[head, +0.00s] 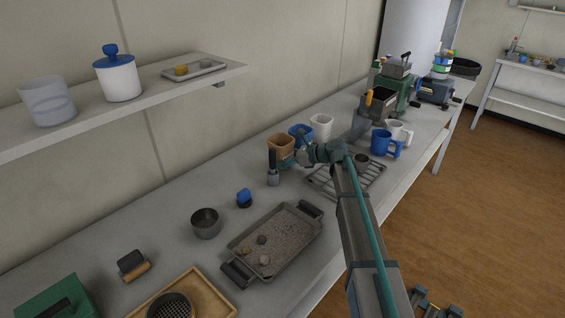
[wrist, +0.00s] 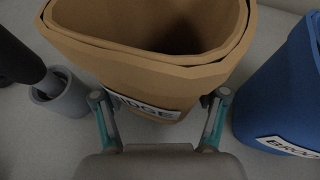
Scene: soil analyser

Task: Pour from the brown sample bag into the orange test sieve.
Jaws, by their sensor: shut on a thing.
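The brown sample bag (head: 280,146) stands upright near the wall side of the bench, left of a blue bag. My gripper (head: 287,163) is shut on its near side. In the wrist view the bag's open mouth (wrist: 165,28) faces up, its inside is dark, and my fingertips (wrist: 160,100) partly cover a label ending in "DGE". I cannot tell whether the bag touches the bench. A dark round mesh sieve (head: 172,306) lies in a wooden tray at the bottom edge, partly cut off.
A blue bag (head: 300,131) stands close to the brown bag's right, with a white container (head: 321,126) beyond. A grey cylinder (head: 272,178) is just in front. A wire rack (head: 372,182), a metal bowl (head: 206,223) and a speckled tray (head: 272,243) occupy the bench.

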